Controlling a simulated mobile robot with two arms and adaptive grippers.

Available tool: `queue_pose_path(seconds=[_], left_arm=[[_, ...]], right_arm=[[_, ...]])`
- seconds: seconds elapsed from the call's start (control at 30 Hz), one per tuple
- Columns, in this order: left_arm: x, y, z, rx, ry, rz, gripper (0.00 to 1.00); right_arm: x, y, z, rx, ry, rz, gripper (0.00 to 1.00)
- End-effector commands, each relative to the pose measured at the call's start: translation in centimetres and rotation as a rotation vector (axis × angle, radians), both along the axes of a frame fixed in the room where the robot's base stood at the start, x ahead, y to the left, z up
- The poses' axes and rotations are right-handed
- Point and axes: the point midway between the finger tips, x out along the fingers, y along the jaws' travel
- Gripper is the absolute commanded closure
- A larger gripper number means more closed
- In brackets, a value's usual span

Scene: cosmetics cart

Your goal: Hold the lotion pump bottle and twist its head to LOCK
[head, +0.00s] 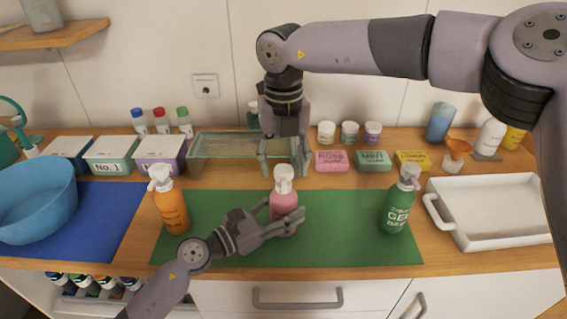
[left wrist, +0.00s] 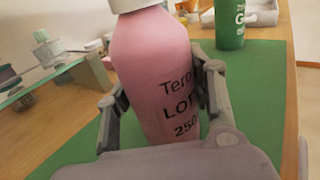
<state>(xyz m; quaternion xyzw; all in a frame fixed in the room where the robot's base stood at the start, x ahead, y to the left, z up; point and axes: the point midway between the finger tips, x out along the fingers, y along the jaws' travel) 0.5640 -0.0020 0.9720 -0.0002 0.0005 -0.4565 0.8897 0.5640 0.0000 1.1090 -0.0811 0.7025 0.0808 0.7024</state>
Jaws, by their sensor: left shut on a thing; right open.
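The pink lotion bottle (head: 284,203) with a white pump head (head: 284,178) stands upright on the green mat (head: 330,245), near its middle. My left gripper (head: 281,222) is shut around the bottle's body. In the left wrist view the pink bottle (left wrist: 157,75) sits between the two fingers, with part of its lettering showing and its pump head mostly cut off at the top. My right gripper (head: 284,158) is open and points down just above and behind the pump head. I cannot tell whether its fingers touch the head.
An orange pump bottle (head: 172,208) stands to the left and a green pump bottle (head: 398,203) to the right. A glass-topped box (head: 228,147) and soap blocks (head: 373,161) are behind. A white tray (head: 490,241) is at the right, a blue basin (head: 36,205) at the left.

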Motion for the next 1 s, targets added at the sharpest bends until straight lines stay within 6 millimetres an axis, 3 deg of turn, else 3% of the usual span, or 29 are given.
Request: queue_pose_path(seconds=[0.37, 1.0], left_arm=[[0.02, 0.02, 0.06, -0.001, -0.001, 0.001, 0.88], [0.02, 0.02, 0.07, -0.001, -0.001, 0.001, 0.88]], right_arm=[[-0.04, 0.02, -0.55, 0.000, 0.000, 0.001, 0.48], [-0.01, 0.01, -0.51, 0.000, 0.000, 0.001, 0.91]])
